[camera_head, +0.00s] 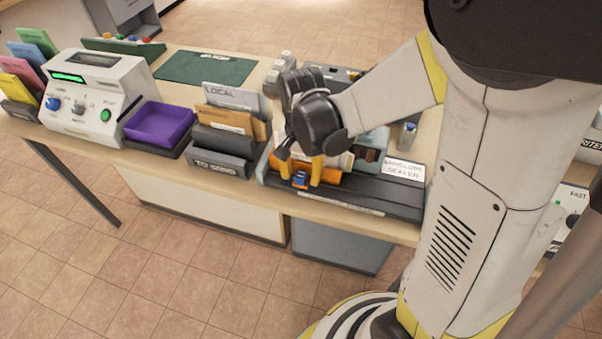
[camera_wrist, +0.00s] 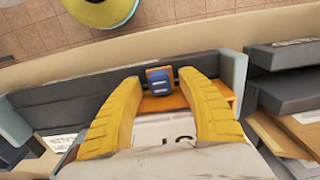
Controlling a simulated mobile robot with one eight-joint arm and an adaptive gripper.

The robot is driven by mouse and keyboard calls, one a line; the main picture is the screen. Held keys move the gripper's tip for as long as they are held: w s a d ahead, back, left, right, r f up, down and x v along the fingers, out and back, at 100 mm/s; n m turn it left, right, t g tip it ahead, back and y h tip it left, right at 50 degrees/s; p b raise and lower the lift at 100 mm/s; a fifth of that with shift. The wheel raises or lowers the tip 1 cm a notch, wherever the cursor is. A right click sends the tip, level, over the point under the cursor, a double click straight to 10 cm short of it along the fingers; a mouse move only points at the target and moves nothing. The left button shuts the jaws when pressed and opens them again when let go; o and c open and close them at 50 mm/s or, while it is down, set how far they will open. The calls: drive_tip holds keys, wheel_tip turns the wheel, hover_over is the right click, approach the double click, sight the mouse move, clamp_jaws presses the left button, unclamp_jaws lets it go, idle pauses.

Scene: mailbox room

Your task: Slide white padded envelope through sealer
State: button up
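The envelope sealer (camera_head: 375,190) is a long dark grey device with a white name label, near the table's front edge. An orange part (camera_head: 340,178) with a small blue block (camera_head: 300,180) is on it at its left end. My gripper (camera_head: 302,170) is over this end, pointing down. Its yellow fingers are apart, one on each side of the blue block, also in the wrist view (camera_wrist: 160,82). I cannot tell if they touch it. A white surface with dark lettering (camera_wrist: 165,130) shows between the fingers; it may be the white padded envelope, largely hidden by my gripper.
A dark "TO SEND" holder (camera_head: 222,165) with envelopes stands just left of the sealer. Further left are a purple tray (camera_head: 158,124) and a white machine (camera_head: 95,100). A green mat (camera_head: 205,68) lies clear at the back.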

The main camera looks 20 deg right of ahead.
clamp_jaws()
drive_tip(key=s+d, duration=0.4)
drive_tip(key=d, duration=0.1)
drive_tip(key=s+d, duration=0.4)
drive_tip(key=d, duration=0.2)
drive_tip(key=s+d, duration=0.4)
drive_tip(key=d, duration=0.2)
drive_tip(key=shift+s+d+p, duration=0.25)
drive_tip(key=shift+s+p, duration=0.05)
drive_tip(key=shift+s, duration=0.1)
drive_tip(key=shift+c, duration=1.4)
unclamp_jaws()
drive_tip(key=o, duration=0.3)
drive_tip(key=shift+s+d, duration=0.1)
drive_tip(key=shift+d, duration=0.1)
drive_tip(key=shift+a, duration=0.1)
